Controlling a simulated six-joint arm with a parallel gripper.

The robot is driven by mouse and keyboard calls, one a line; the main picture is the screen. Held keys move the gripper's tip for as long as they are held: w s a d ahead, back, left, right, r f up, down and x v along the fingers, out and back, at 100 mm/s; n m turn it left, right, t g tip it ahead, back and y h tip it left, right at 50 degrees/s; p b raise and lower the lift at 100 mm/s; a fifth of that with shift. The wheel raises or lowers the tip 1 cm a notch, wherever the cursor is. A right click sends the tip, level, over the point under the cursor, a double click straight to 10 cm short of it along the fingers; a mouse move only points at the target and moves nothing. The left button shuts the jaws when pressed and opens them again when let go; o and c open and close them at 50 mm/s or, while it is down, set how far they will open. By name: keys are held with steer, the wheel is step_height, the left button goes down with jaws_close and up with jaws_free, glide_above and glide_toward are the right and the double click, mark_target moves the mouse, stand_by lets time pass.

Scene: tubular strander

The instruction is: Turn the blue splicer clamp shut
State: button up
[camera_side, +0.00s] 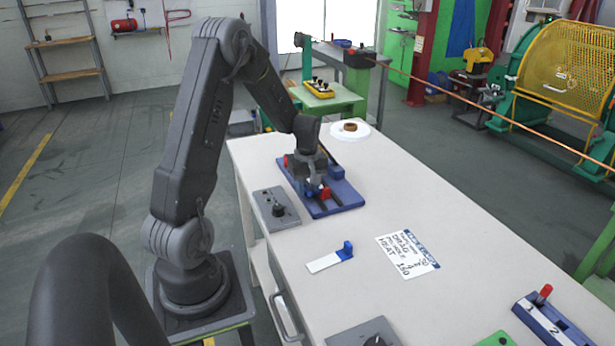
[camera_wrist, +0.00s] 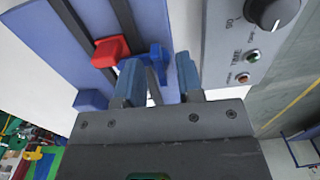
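The blue splicer clamp (camera_wrist: 157,62) stands on the splicer's blue base plate (camera_wrist: 60,60), just beyond my fingertips in the wrist view. My gripper (camera_wrist: 160,78) is open, its two blue-grey fingers spread with the clamp showing in the gap between them. I cannot tell whether either finger touches it. A red clamp (camera_wrist: 110,50) sits beside it to the left, on a dark rail. In the side view my gripper (camera_side: 314,186) points down over the base plate (camera_side: 347,192), hiding the blue clamp; the red clamp (camera_side: 325,193) shows beside it.
A grey control box (camera_side: 277,208) with a black knob stands close left of the splicer. A white strip with a blue block (camera_side: 332,258) and a handwritten card (camera_side: 407,254) lie nearer on the table. A white plate (camera_side: 348,133) with a brown ring is behind.

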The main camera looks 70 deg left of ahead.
mark_target(307, 186)
step_height(307, 186, up, 14)
steer(key=shift+f, duration=0.15)
stand_by(0.4)
steer(key=s+d+r+m+t, duration=0.1)
steer(key=d+r+m, duration=0.15)
steer(key=d, duration=0.35)
steer(key=s+d+r+m+t+y, duration=0.1)
steer(key=d+r+m, duration=0.15)
steer(key=d, duration=0.35)
steer(key=s+d+r+m+t, duration=0.1)
steer(key=d+r+m, duration=0.1)
steer(key=d+m, duration=0.25)
steer(key=s+d+m+t+h, duration=0.1)
steer(key=s+d+m+t, duration=0.1)
steer(key=s+d+m, duration=0.6)
steer(key=s+d, duration=0.1)
steer(key=d, duration=0.3)
steer(key=shift+t, duration=0.3)
